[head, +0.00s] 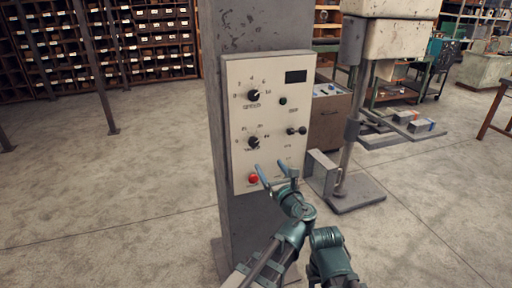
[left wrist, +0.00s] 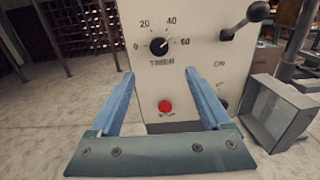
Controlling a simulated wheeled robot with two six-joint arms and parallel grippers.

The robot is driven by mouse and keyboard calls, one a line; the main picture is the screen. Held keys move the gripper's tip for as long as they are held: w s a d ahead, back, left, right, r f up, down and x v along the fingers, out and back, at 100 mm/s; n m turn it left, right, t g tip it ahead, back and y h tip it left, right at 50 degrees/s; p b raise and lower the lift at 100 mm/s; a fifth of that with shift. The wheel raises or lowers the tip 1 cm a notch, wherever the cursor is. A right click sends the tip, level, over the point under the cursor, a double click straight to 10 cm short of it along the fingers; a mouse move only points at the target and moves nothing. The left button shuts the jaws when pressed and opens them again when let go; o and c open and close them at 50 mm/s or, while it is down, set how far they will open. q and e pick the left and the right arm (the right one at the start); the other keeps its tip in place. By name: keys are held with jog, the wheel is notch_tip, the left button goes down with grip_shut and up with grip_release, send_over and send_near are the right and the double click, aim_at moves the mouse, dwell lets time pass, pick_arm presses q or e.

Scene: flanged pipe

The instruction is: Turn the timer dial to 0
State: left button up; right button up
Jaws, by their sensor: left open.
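The timer dial (left wrist: 159,46) is a round black knob with a white mark on the pale control panel, below the numbers 0, 20, 40 and 60. In the left wrist view its mark points up and right, towards the 40 to 60 side. It is the lower left knob in the head view (head: 254,142). My left gripper (head: 273,171) is open and empty, in front of the lower panel and below the dial. Its two blue fingers (left wrist: 159,75) spread either side below the dial, apart from it. My right gripper does not show.
A red button (left wrist: 165,106) sits below the dial. A lever with a black knob (left wrist: 258,11) sticks out at the right. Another black knob (head: 253,95) is higher on the panel. A grey open box (head: 321,172) juts out right of the panel.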

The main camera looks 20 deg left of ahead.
aim_at(255, 144)
pick_arm(q)
jog(key=x, duration=1.4)
jog(key=shift+s, duration=0.1)
jog(key=shift+c, duration=0.2)
grip_shut()
